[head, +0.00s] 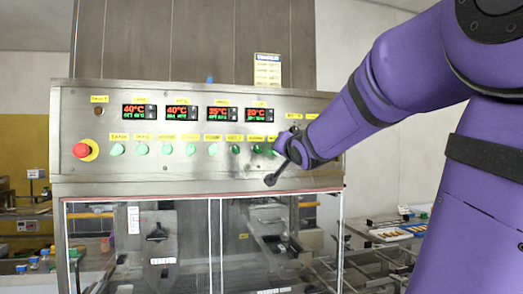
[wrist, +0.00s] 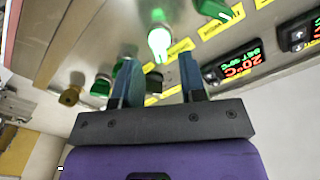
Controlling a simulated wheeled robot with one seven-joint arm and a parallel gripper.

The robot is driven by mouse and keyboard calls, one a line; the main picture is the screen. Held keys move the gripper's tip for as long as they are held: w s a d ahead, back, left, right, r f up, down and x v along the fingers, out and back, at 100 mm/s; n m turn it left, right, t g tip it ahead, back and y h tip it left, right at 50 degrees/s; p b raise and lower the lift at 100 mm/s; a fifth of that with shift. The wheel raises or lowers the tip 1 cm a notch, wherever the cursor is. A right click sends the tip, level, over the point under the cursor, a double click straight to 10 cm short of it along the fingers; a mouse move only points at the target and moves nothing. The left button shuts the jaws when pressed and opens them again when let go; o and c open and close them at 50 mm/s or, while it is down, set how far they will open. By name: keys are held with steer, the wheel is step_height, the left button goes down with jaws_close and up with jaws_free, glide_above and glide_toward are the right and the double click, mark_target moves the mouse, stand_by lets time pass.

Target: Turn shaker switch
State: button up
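The machine's steel control panel (head: 75,125) carries a row of green knobs and lamps under yellow labels. The label print is too small to read, so I cannot tell which one is the shaker switch. In the head view my gripper (head: 284,147) is at the right end of this row and my wrist hides the knobs there. In the wrist view my gripper (wrist: 160,78) is open, with two blue-grey fingers apart, close to the panel. A lit green lamp (wrist: 159,42) is just beyond the gap. A dark green knob (wrist: 119,67) is beside the left finger, partly hidden.
A red emergency stop (head: 81,150) is at the panel's left end. Several temperature displays (head: 181,112) are above the row. Glass doors (head: 180,240) are below the panel. In the wrist view a brass-coloured knob (wrist: 70,96) and another green knob (wrist: 101,86) are at left.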

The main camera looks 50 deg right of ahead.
steer(key=shift+x, duration=1.8)
steer(key=c, duration=0.7)
steer(key=shift+n, duration=0.4)
steer(key=n, duration=1.1)
steer(key=shift+a, duration=0.1)
steer(key=shift+n, duration=0.3)
